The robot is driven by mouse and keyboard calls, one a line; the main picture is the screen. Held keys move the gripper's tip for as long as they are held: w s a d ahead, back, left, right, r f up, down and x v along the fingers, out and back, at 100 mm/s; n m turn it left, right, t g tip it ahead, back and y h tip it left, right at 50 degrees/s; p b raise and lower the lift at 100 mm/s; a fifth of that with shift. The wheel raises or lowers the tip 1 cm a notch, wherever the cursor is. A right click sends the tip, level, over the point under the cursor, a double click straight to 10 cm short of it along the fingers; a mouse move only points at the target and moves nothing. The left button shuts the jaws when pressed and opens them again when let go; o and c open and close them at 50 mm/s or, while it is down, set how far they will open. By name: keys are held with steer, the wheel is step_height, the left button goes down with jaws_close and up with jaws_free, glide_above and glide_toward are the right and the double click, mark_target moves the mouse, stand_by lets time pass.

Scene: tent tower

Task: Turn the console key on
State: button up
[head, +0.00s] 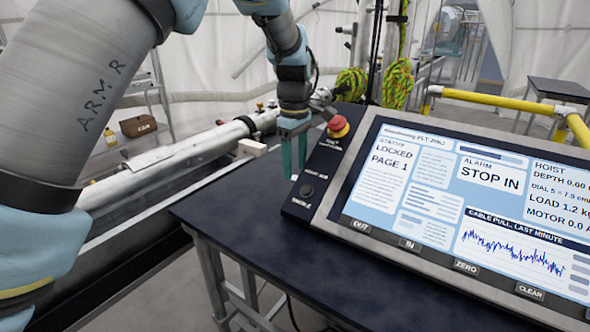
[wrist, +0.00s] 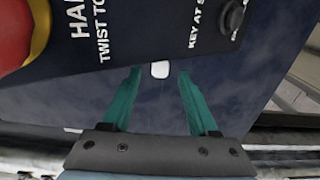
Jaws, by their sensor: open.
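The console (head: 430,215) has a lit screen reading "LOCKED" and "STOP IN". Its left side panel carries a small dark round fitting (head: 306,191), probably the key switch. This fitting also shows at the top right of the wrist view (wrist: 234,16), beside lettering starting "KEY AT". I cannot make out a key in it. My gripper (head: 293,168), with green fingers, points down just left of the panel. In the wrist view my gripper (wrist: 158,80) is open, its fingers apart and short of the panel edge. A small white rounded shape (wrist: 160,69) shows between the fingertips; I cannot tell what it is.
A red mushroom button (head: 338,125) stands at the panel's upper end and fills the wrist view's left corner (wrist: 15,35). The dark tabletop (head: 240,210) is bare left of the console. A white block (head: 252,147) lies near its far edge. A yellow rail (head: 490,99) runs behind the console.

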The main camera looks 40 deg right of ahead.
mark_target(295, 178)
step_height(295, 178, up, 9)
steer(key=b, duration=0.1)
steer(key=shift+r+b, duration=0.2)
steer(key=shift+b, duration=0.2)
steer(key=shift+a, duration=0.1)
steer(key=w+a+f, duration=0.2)
steer(key=w+a, duration=0.2)
steer(key=a, duration=0.4)
steer(key=w+a+f+m, duration=0.1)
steer(key=w+a+f, duration=0.1)
steer(key=w+a, duration=0.35)
steer(key=w+a+f, duration=0.1)
steer(key=w+a, duration=0.2)
steer(key=a, duration=0.7)
steer(key=s+a+f+m, duration=0.1)
steer(key=s+a+f, duration=0.1)
steer(key=a, duration=0.6)
steer(key=s+a+f+m+t, duration=0.1)
steer(key=s+a+f, duration=0.2)
steer(key=a, duration=0.6)
steer(key=s+a+f+m, duration=0.1)
steer(key=s+a+f, duration=0.1)
steer(key=a, duration=0.7)
steer(key=shift+s+f+t, duration=0.15)
steer(key=shift+s+t, duration=0.15)
steer(key=shift+s, duration=0.5)
